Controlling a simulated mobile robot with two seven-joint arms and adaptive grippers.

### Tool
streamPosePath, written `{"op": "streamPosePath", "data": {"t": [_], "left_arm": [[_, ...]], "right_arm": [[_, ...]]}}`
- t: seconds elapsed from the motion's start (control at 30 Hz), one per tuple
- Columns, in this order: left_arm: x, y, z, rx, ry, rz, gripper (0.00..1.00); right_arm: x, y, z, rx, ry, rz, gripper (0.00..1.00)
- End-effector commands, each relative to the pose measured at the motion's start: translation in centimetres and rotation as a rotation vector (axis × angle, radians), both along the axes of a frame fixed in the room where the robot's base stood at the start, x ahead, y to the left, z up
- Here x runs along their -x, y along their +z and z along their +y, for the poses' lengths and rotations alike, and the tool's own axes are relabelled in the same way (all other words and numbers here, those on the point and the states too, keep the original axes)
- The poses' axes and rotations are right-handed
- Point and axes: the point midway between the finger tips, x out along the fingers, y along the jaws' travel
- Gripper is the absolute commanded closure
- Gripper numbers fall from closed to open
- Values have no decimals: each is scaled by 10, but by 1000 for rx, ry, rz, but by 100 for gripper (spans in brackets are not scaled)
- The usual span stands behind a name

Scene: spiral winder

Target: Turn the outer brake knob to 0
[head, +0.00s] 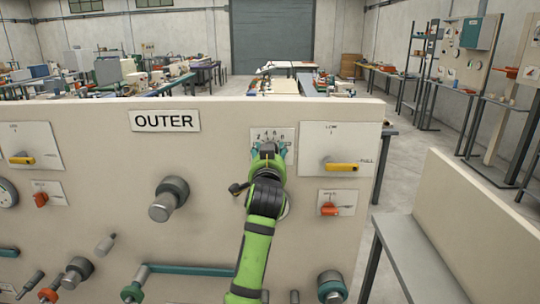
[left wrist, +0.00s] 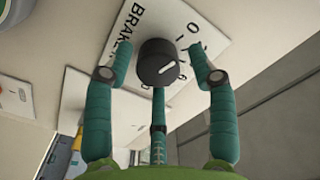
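The outer brake knob (left wrist: 158,63) is a round black knob with a white pointer line on its face, in the left wrist view. It sits on a white plate (left wrist: 205,14) printed "BRAKE" with a row of scale marks. The pointer slants toward the right of that view; I cannot tell which mark it meets. My left gripper (left wrist: 163,62) is open around the knob, with green fingers on either side and a third finger below. Gaps show beside the side fingers. In the head view my left gripper (head: 268,150) hides the knob below the numbered plate (head: 272,133).
The beige panel (head: 225,220) carries an "OUTER" label (head: 165,121), a yellow lever (head: 342,167) and an orange switch (head: 329,209) to the right. A grey cylindrical knob (head: 168,199) protrudes to the left. A teal bar (head: 195,270) runs low across the panel.

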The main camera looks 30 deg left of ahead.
Motion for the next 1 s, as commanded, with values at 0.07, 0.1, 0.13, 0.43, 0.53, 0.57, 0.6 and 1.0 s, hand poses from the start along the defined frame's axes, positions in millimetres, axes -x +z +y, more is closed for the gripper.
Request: {"op": "streamPosePath", "data": {"t": [0.07,0.1,0.13,0.43,0.53,0.57,0.6,1.0], "left_arm": [[0,0,0,0,0,2,37],[0,-1,0,-1,0,2,37],[0,-1,0,-1,0,3,37],[8,-2,-6,-1,-2,4,37],[20,-2,-14,0,-3,2,37],[25,-2,-17,1,-3,3,37],[32,-2,-21,0,-3,2,37],[93,-2,-58,1,-2,3,37]], "right_arm": [[0,0,0,0,0,0,21],[0,0,0,0,0,0,21],[0,0,0,0,0,0,21],[-1,0,-1,1,1,-1,21],[0,0,0,1,1,-1,21],[0,0,0,1,1,-1,21],[0,0,0,0,0,0,21],[0,0,0,0,0,0,21]]}}
